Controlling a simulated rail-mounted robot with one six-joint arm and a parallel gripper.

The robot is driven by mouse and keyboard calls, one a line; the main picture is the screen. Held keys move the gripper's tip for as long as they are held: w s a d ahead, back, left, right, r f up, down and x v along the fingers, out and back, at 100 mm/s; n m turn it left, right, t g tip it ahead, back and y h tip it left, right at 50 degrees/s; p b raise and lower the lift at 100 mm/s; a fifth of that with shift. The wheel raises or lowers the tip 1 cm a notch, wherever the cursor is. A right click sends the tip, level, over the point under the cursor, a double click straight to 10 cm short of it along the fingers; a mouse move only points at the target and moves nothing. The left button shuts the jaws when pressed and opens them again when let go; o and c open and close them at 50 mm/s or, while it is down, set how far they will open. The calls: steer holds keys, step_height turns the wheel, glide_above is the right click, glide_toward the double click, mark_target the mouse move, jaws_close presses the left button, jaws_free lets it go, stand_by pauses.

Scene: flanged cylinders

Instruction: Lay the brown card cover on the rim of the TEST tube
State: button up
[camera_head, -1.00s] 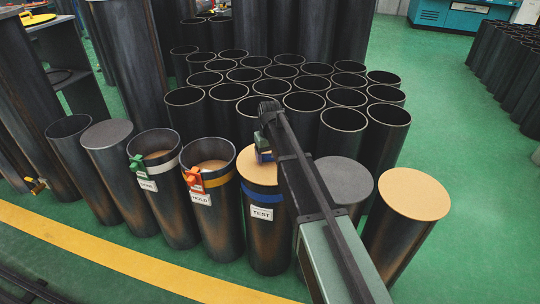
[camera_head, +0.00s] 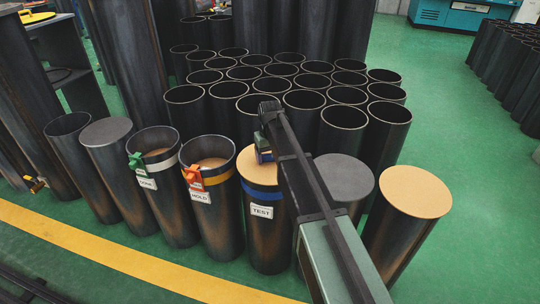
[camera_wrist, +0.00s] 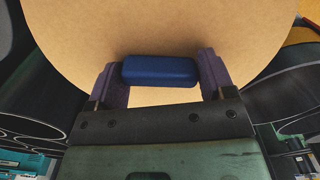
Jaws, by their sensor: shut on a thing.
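The TEST tube (camera_head: 268,230) is a dark cylinder with a blue band and a white TEST label. A brown card cover (camera_head: 256,168) lies over its top, and it also fills the upper middle of the wrist view (camera_wrist: 150,25). On the cover is a blue block-like handle (camera_wrist: 158,71). My gripper (camera_wrist: 160,80) is shut on this handle, one purple finger at each end. In the head view my gripper (camera_head: 264,148) is over the tube and my arm hides the cover's right part. I cannot tell whether the cover fully touches the rim.
The HOLD tube (camera_head: 217,205) with an orange clip and the DONE tube (camera_head: 165,195) with a green clip stand to the left. A grey-topped tube (camera_head: 343,178) and a brown-topped tube (camera_head: 413,194) stand to the right. Several open tubes crowd behind.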

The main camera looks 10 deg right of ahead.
mark_target(270, 154)
steer(key=shift+f, duration=0.35)
steer(key=o, duration=0.9)
steer(key=shift+r, duration=0.1)
step_height(270, 154, up, 11)
steer(key=p, duration=1)
